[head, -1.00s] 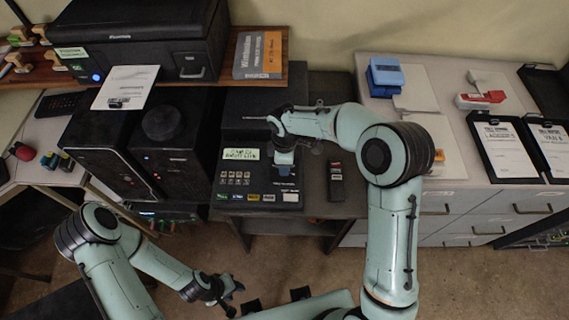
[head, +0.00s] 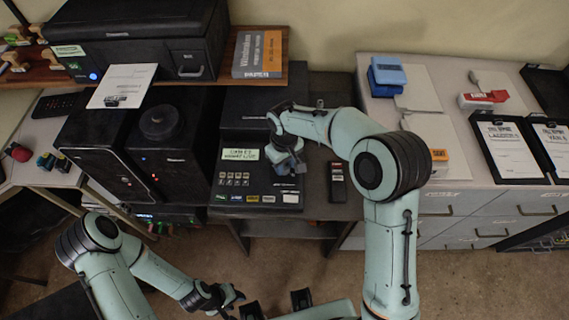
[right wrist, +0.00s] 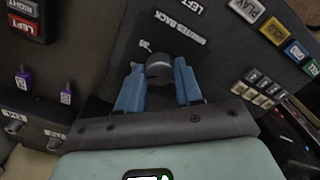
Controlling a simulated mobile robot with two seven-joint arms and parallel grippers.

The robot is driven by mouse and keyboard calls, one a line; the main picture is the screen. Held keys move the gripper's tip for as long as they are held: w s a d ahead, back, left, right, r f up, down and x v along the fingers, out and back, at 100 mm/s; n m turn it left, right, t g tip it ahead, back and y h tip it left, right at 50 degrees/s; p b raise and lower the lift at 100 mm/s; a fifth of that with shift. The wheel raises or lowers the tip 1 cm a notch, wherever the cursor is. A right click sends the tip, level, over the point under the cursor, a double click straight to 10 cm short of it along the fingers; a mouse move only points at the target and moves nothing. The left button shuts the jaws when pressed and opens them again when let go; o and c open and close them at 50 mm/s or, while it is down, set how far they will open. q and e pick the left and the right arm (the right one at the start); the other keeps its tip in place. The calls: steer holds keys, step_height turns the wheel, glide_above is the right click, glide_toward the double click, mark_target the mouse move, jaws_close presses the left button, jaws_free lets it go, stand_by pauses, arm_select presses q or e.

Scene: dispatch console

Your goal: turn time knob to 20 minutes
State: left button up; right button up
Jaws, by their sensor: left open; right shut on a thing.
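The time knob (right wrist: 158,68) is a small dark round knob with a light mark, on a black panel labelled "MINUTES BACK" in the right wrist view. My right gripper (right wrist: 158,80) is shut on it, a blue finger on each side. In the head view my right gripper (head: 289,168) is over the right part of the black console (head: 228,198) and hides the knob. A number by the knob is partly legible; the full scale and exact setting cannot be read. The console's lit display (head: 240,154) is too small to read surely. My left gripper (head: 232,308) is open and empty, low over the floor.
A dark handset (head: 337,182) with a red mark lies right of the console. Two black computer towers (head: 165,158) stand to its left. Clipboards (head: 507,150) lie on the right cabinet.

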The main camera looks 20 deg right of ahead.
arm_select(q)
steer(key=shift+f, duration=0.1)
arm_select(e)
steer(key=shift+m, duration=0.6)
steer(key=shift+r, duration=0.1)
steer(key=o, duration=1)
steer(key=shift+o, duration=0.2)
arm_select(q)
steer(key=shift+w+r+p, duration=0.5)
steer(key=shift+r+p, duration=0.1)
steer(key=shift+r, duration=0.2)
arm_select(e)
step_height(320, 180, up, 13)
steer(key=shift+r, duration=0.2)
arm_select(q)
steer(key=shift+s, duration=0.1)
arm_select(e)
steer(key=shift+f, duration=0.1)
